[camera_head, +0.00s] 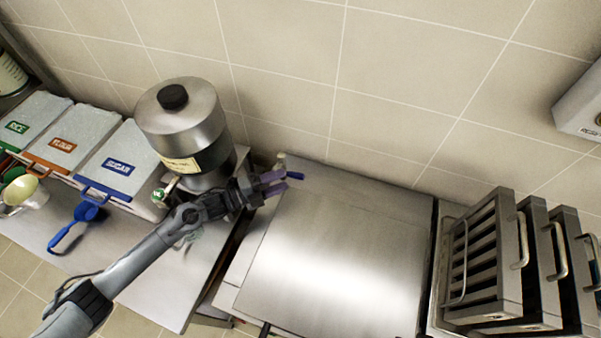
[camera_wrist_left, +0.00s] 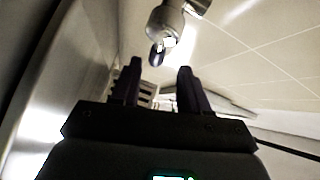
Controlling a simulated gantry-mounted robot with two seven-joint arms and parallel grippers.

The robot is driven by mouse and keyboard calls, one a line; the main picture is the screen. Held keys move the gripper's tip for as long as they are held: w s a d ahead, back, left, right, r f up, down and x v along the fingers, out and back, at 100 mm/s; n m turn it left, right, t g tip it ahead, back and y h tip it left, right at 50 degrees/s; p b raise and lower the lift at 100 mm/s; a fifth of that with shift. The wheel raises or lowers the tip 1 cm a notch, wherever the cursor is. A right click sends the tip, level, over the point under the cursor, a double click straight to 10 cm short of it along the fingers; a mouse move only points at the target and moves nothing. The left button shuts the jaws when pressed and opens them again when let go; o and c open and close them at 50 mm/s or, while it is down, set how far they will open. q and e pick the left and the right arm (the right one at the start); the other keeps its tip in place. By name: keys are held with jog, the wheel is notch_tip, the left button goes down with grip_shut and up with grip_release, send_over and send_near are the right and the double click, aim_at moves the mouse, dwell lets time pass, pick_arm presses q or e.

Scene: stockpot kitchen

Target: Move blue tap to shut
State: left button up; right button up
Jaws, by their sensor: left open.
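The blue tap (camera_head: 295,175) shows in the head view as a small blue handle beside a pale fitting, near the wall at the back left corner of the steel surface. My left gripper (camera_head: 275,182) is open, with its two purple fingers pointing right toward the blue handle. I cannot tell whether they touch it. In the left wrist view my left gripper (camera_wrist_left: 160,70) has its fingers apart, and a metal fitting (camera_wrist_left: 165,25) with a dark end hangs just beyond them. The handle's exact angle is too small to tell. My right gripper is not in view.
A steel urn (camera_head: 182,120) with a black knob stands close behind my left arm. Labelled bins, including the sugar bin (camera_head: 118,160), and a blue scoop (camera_head: 75,225) are at the left. A broad steel surface (camera_head: 335,260) is clear. Metal racks (camera_head: 490,265) stand at the right.

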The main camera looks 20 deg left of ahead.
aim_at(299, 174)
pick_arm(q)
jog(key=x, duration=0.7)
jog(key=shift+w+d+f, duration=0.2)
jog(key=shift+w+f, duration=0.1)
grip_shut()
